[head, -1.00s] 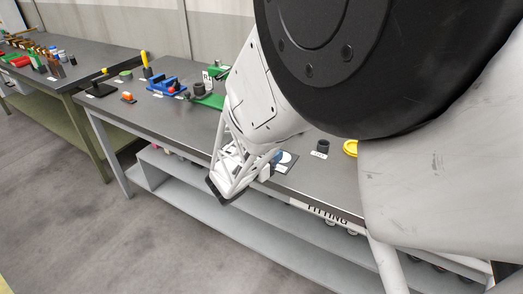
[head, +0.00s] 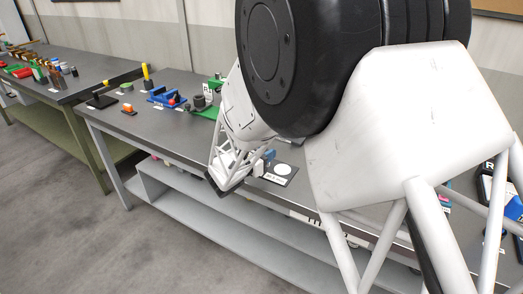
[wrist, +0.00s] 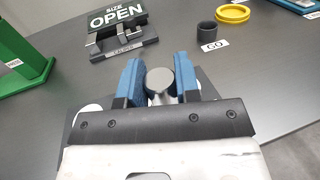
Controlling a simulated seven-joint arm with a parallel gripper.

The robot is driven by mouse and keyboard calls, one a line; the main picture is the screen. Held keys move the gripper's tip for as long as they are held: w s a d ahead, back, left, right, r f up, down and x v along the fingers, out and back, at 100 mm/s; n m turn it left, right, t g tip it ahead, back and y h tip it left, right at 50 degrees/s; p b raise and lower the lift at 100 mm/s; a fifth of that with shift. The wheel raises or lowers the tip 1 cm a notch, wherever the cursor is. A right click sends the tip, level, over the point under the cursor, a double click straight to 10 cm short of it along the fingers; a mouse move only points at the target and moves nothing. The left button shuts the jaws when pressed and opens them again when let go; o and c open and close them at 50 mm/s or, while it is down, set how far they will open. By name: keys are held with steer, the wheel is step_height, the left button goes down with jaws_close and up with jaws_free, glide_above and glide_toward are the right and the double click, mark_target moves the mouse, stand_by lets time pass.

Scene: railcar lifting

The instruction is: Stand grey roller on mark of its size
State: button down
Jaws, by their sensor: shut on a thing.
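My gripper (wrist: 159,82) has blue fingers and is shut on the grey roller (wrist: 159,79), whose round grey top shows between them in the wrist view. In the head view the gripper (head: 264,157) is low over the near edge of the bench, beside a dark plate (head: 270,178) with a white round mark (head: 284,169) and a label. In the wrist view the plate is mostly hidden under the gripper, with part of a white mark (wrist: 88,112) showing to the left. The roller's lower end is hidden, so I cannot tell whether it touches the plate.
In the wrist view a caliper with an "OPEN" sign (wrist: 118,20) stands beyond the gripper. A dark ring labelled GO (wrist: 207,32), a yellow ring (wrist: 232,13) and a green stand (wrist: 22,65) are around it. Bare bench (wrist: 80,70) lies between.

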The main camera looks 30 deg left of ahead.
steer(key=w+a, duration=0.1)
steer(key=w, duration=0.1)
steer(key=w+a, duration=0.3)
steer(key=a, duration=0.1)
steer(key=shift+w+a+f, duration=0.1)
steer(key=shift+w+f, duration=0.25)
steer(key=shift+w, duration=0.05)
steer(key=shift+f, duration=1.75)
steer(key=shift+f, duration=0.1)
steer(key=c, duration=0.8)
jaws_free()
steer(key=v, duration=1.2)
